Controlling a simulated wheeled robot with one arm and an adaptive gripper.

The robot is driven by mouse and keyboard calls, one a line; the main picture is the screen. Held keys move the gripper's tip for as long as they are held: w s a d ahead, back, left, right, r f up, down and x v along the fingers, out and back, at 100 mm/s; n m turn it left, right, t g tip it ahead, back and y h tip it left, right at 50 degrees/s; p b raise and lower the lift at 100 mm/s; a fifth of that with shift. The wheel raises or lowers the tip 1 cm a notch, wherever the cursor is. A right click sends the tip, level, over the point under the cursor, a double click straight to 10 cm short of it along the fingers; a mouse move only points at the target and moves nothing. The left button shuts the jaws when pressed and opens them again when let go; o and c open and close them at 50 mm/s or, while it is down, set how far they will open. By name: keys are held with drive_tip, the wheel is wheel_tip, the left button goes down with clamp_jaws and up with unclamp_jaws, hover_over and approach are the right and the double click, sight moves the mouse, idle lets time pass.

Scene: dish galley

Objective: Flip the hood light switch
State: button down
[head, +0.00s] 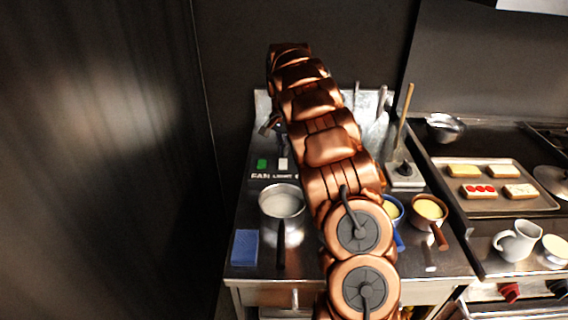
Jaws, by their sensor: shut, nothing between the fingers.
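A dark switch panel (258,184) stands at the back left of the steel counter. It carries a green switch (262,165) above the label FAN and a white light switch (283,164) above the label LIGHT. A further label to the right is cut off by my arm. Which way the light switch is tipped is too small to tell. My gripper (268,124) shows only in part at the left side of my copper arm, above and behind the switches. It is shut and empty, and looks apart from the light switch. The rest of it is hidden by the arm.
A saucepan (282,203) stands in front of the panel, with a blue sponge (244,247) at front left. Brown-handled (430,209) and blue-handled (393,209) pans stand right of my arm. A tray of toasts (497,204) and a white jug (516,241) are farther right.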

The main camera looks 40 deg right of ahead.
sight(283, 160)
drive_tip(key=shift+f+b, duration=0.55)
drive_tip(key=shift+f, duration=0.7)
idle(1.0)
drive_tip(key=shift+r, duration=0.1)
drive_tip(key=shift+r+p, duration=1.15)
drive_tip(key=shift+r, duration=2.25)
